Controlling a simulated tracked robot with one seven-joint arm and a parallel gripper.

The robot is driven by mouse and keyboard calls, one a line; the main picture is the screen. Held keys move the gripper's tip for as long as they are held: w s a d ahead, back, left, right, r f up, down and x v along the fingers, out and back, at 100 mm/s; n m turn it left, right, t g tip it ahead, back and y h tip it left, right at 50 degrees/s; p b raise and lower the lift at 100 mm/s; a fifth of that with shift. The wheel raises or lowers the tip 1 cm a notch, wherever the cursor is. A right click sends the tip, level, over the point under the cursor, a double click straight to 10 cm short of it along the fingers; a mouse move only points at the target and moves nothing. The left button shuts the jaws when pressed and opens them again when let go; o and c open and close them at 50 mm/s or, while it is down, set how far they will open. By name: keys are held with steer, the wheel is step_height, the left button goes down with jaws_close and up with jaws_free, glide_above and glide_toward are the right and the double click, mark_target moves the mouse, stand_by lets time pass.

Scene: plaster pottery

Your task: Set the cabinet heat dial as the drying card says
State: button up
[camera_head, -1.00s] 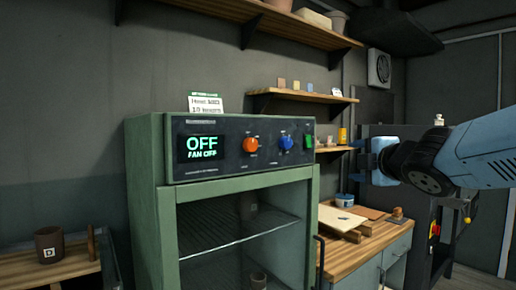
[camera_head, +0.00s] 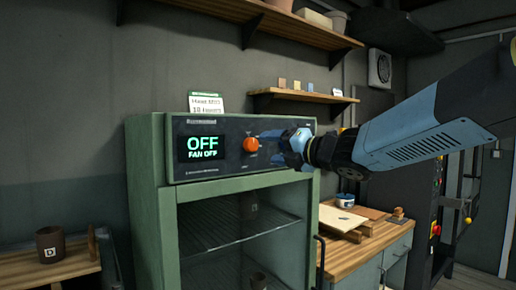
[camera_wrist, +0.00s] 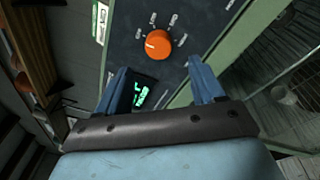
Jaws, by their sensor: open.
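The green drying cabinet (camera_head: 146,200) has a dark control panel with a display (camera_head: 202,148) reading "OFF" and "FAN OFF". The orange dial (camera_head: 251,145) sits right of the display; it also shows in the wrist view (camera_wrist: 158,44), with printed marks around it. The drying card (camera_head: 206,103) stands on top of the cabinet and seems to read "Heat MID" and "10 hours". My gripper (camera_head: 288,146) is in front of the panel's right part, right of the orange dial. In the wrist view its open, empty fingers (camera_wrist: 165,88) are apart from the dial. The blue dial and green switch are hidden behind my gripper.
A brown mug marked D (camera_head: 50,244) stands on a wooden surface at left. A wooden shelf (camera_head: 300,96) juts from the wall above right. A wooden bench (camera_head: 355,250) with boards and a blue tub stands right of the cabinet.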

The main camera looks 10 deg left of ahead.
mark_target(253, 147)
steer(key=shift+x, duration=3.2)
steer(key=shift+f, duration=0.1)
steer(key=c, duration=1.1)
